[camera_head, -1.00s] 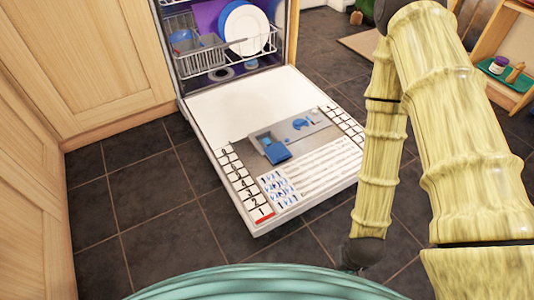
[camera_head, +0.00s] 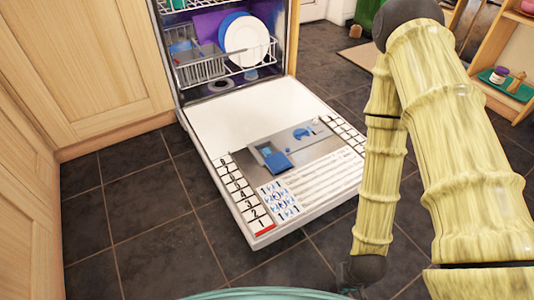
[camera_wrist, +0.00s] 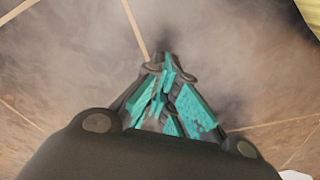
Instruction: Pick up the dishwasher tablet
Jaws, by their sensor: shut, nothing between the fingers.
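I cannot make out a separate dishwasher tablet in either view. The open dishwasher door (camera_head: 235,115) lies flat in the head view, with a grey detergent dispenser set into it. The dispenser's blue flap (camera_head: 277,161) stands open beside a small recess, and I cannot tell what is in the recess. My gripper (camera_wrist: 168,68), with dark and teal fingers, is shut and empty in the wrist view. It points down over the bare tiled floor, apart from any object. In the head view my arm hangs to the right of the door, and the fingers are not clearly seen.
The lower dishwasher rack (camera_head: 205,70) holds a white plate (camera_head: 245,42) and blue items. Wooden cabinets (camera_head: 90,65) stand at left. A wooden shelf (camera_head: 517,103) with a green tray (camera_head: 505,84) is at far right. Dark floor (camera_head: 140,235) in front is clear.

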